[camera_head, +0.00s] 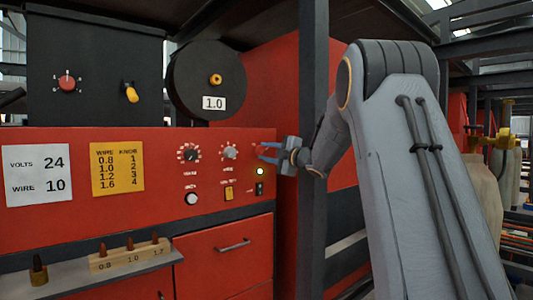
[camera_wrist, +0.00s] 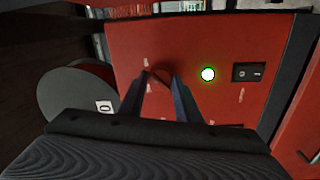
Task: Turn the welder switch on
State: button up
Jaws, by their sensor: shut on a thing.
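The red welder panel (camera_head: 120,215) fills the left of the head view. A small black rocker switch (camera_head: 259,188) sits low at its right edge, below a lit green lamp (camera_head: 260,171). In the wrist view the switch (camera_wrist: 248,72) is right of the glowing lamp (camera_wrist: 208,74); its rocker position is too small to tell. My gripper (camera_head: 268,151) is at the panel above the lamp. In the wrist view its fingers (camera_wrist: 163,78) are closed around a small dark red knob-like part (camera_wrist: 160,70), mostly hidden by the fingers. The gripper is apart from the switch.
Two dials (camera_head: 190,153) (camera_head: 230,152) are left of my gripper. A wire spool (camera_head: 206,80) stands above the panel. White (camera_head: 38,174) and yellow (camera_head: 117,168) notes are at the left. A shelf holds a wooden tip block (camera_head: 130,257). A dark post (camera_head: 313,90) stands beside my arm.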

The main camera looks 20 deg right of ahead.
jog(key=o, duration=1)
jog(key=b+v, duration=0.2)
jog(key=v, duration=0.6)
jog(key=shift+b, duration=0.35)
jog(key=shift+w+f, duration=0.1)
